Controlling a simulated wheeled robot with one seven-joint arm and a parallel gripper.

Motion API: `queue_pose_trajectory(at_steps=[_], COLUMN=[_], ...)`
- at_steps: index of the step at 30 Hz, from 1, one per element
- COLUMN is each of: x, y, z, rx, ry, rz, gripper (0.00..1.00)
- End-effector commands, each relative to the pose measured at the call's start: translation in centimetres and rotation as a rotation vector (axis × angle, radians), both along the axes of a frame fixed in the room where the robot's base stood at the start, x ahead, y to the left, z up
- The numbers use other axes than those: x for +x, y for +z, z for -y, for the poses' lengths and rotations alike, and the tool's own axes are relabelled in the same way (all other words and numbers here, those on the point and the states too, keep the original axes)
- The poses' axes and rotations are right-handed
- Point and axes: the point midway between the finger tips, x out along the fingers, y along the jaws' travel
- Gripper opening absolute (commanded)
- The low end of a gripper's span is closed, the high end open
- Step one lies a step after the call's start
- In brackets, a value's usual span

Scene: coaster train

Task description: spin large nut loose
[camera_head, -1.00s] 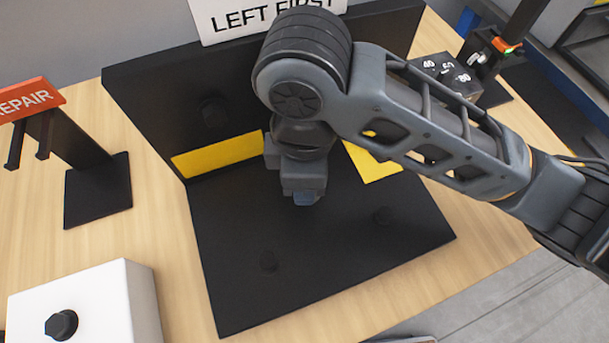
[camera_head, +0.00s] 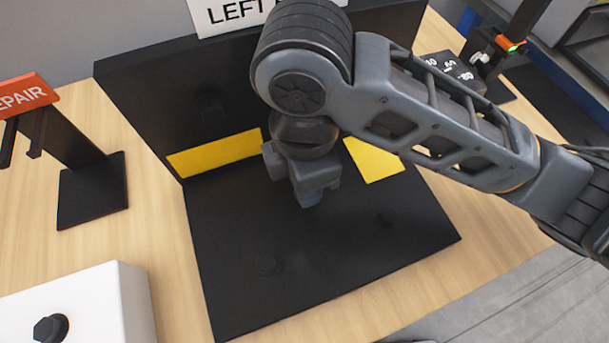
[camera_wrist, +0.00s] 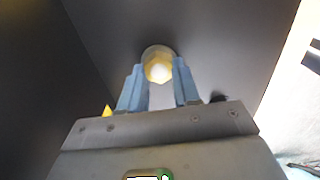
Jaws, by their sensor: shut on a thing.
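In the wrist view, my gripper (camera_wrist: 158,82) has its two blue fingers on either side of a round, yellowish piece with a bright centre, which I take to be the large nut (camera_wrist: 158,66). The fingers are shut on it. The dark surface behind it is the black fixture (camera_head: 235,300). In the head view, my gripper (camera_head: 308,203) points down over the middle of the fixture's base plate, and its wrist hides the nut. How far the nut is threaded cannot be seen.
Dark studs (camera_head: 387,217) stand on the plate. The fixture's black back wall (camera_head: 140,100) rises behind my gripper, with yellow patches (camera_head: 215,153) along its foot. A REPAIR stand (camera_head: 92,190) and a white box (camera_head: 105,300) are left. A numbered block (camera_head: 450,70) is back right.

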Motion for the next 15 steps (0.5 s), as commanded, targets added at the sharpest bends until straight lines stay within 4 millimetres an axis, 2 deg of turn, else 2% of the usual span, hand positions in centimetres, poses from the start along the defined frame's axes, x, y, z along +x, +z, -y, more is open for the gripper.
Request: queue_pose_trajectory(at_steps=[5, 6, 13, 15], x=[-0.11, -0.11, -0.05, -0.04], y=[-0.21, -0.2, -0.1, -0.07], z=[-0.02, -0.02, -0.01, -0.01], rx=[-0.002, -0.002, -0.001, -0.001], ry=[0.001, 0.001, 0.0, -0.001], rz=[-0.005, -0.004, -0.002, -0.002], gripper=[0.01, 0.35, 0.57, 0.57])
